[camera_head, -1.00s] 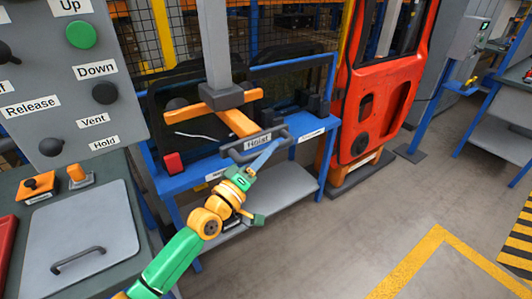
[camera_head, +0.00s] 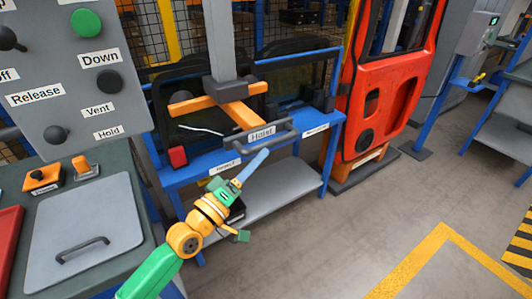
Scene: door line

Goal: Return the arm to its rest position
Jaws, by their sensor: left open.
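My left arm, green and orange, comes in from the bottom left. Its left gripper (camera_head: 250,196) is open and empty, with a blue finger pointing up and a green part to the lower right. The blue fingertip is just below the dark bar handle (camera_head: 262,144) labelled Hoist; a small gap appears between them. The hoist (camera_head: 231,92) is a grey post with a dark block and orange arms, hanging in front of the blue rack. My right gripper is not in view.
A grey control panel (camera_head: 72,62) with several knobs and a green button is at upper left. Below it is a bench with a grey handled lid (camera_head: 80,225). A blue rack (camera_head: 215,160) stands behind the gripper. An orange-red door (camera_head: 395,120) stands right. Floor (camera_head: 350,235) at lower right is clear.

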